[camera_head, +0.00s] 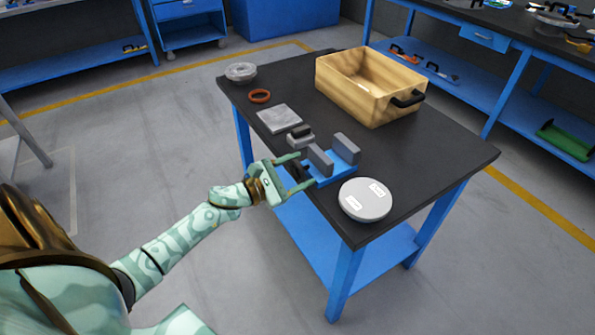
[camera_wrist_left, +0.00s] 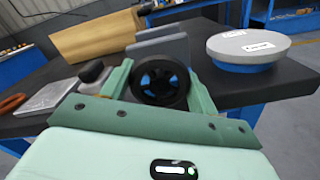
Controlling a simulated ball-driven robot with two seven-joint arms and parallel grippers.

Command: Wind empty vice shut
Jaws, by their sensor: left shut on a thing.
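The vice has a blue base (camera_head: 322,181) and two upright grey jaws (camera_head: 346,148), with an open, empty gap between them. It stands at the near left edge of the black-topped table. Its black handwheel (camera_wrist_left: 160,82) faces my left gripper and is seen nearly face-on in the left wrist view. My left gripper (camera_head: 302,171) is shut on the handwheel, one finger on each side of the rim. The grey jaws (camera_wrist_left: 158,47) rise behind the wheel in the wrist view. My right gripper is not in view.
A round grey turntable (camera_head: 365,199) with white labels stands right of the vice. A grey block with a dark top (camera_head: 300,137), a grey plate (camera_head: 279,118), a red ring (camera_head: 260,96) and a grey flanged part (camera_head: 241,72) lie leftward. A wooden crate (camera_head: 345,93) stands behind.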

